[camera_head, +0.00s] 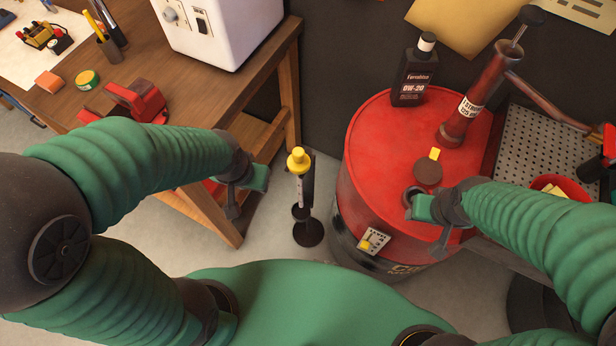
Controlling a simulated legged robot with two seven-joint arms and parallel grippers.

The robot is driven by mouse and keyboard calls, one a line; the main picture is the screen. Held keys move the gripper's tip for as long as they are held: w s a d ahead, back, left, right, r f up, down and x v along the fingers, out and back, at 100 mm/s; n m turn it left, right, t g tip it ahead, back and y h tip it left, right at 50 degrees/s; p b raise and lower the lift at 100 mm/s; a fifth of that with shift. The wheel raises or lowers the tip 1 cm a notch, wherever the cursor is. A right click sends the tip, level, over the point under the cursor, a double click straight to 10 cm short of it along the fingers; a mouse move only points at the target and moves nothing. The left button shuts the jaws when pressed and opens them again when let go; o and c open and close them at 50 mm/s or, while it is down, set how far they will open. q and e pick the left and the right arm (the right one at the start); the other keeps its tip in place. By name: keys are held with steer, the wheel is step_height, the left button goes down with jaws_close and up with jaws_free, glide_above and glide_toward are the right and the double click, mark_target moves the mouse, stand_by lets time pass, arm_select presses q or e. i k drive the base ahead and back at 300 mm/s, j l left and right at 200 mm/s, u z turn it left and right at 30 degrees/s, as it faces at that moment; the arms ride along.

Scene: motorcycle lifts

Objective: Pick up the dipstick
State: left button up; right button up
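An upright piece with a yellow knob on top (298,160), which looks like the dipstick, stands in a dark slim holder (308,232) with a round base, between the wooden bench and the red drum. A pale marked strip shows below the knob; its lower end is hidden in the holder. My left gripper (248,191) is open and empty, just left of the knob and apart from it. My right gripper (430,225) is open and empty over the front right part of the drum top, well right of the knob.
The red drum (375,150) carries a black oil bottle (414,75), a red hand pump (472,105) and a brown disc (428,172) with a yellow tab. The wooden bench (200,90) holds a white machine (215,30) and a red tool (135,102). Grey floor lies between bench and drum.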

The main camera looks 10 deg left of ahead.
mark_target(298, 163)
steer(key=k+j+z, duration=0.2)
steer(key=k+z, duration=0.15)
steer(key=z, duration=0.15)
steer(key=k+j+z, duration=0.1)
steer(key=k+z, duration=0.25)
steer(key=z, duration=0.15)
